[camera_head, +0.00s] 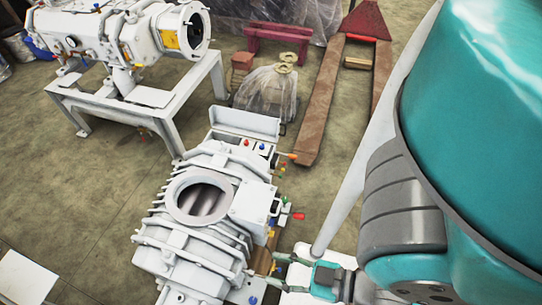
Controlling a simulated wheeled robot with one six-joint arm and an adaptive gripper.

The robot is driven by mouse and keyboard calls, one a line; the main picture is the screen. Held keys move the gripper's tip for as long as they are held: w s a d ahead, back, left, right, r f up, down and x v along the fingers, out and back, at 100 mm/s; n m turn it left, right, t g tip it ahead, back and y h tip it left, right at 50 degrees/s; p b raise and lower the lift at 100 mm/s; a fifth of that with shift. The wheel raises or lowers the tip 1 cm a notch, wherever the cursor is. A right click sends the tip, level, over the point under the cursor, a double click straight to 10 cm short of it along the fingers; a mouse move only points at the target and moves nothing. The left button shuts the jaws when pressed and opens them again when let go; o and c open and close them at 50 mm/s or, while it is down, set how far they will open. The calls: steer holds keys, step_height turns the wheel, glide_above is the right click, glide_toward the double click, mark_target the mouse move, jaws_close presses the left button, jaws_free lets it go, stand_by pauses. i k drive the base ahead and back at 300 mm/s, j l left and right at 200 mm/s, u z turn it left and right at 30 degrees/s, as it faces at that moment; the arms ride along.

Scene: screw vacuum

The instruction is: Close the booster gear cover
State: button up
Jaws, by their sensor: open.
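The white booster (205,230) is a ribbed machine with a round open port on top, in the lower middle of the view. At its far end a white panel (245,122) stands raised behind a compartment (240,146) with small red and blue parts. This panel looks like the gear cover, standing open, but I cannot be sure. My gripper (280,269) is at the bottom of the view, right of the booster's near end and well short of the panel.
Levers with red (298,216) and orange (291,156) handles stick out from the booster's right side. Another white machine (130,35) stands on a white frame (180,105) at the back left. A rusty pallet jack (325,110) and a plastic-wrapped item (267,95) lie beyond. The left floor is mostly clear.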

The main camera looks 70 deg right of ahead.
mark_target(235, 121)
steer(key=j+z, duration=0.15)
steer(key=j, duration=0.3)
steer(key=k+j+z, duration=0.1)
steer(key=j, duration=0.35)
steer(key=j+z, duration=0.15)
steer(key=j, duration=0.35)
steer(key=k+j+z, duration=0.15)
steer(key=j, duration=0.3)
steer(key=z, duration=1.45)
steer(key=i+l+u, duration=0.1)
steer(key=i+l, duration=0.2)
steer(key=i+l+u, duration=0.25)
steer(key=i+l, duration=0.25)
steer(key=l, duration=0.15)
steer(key=i+l+u, duration=0.1)
steer(key=i+l, duration=0.15)
steer(key=i+l+u, duration=0.1)
steer(key=l, duration=0.35)
steer(key=i+l+u, duration=0.15)
steer(key=i+l, duration=0.15)
steer(key=i+l+u, duration=0.1)
steer(key=l, duration=0.4)
steer(key=i, duration=0.1)
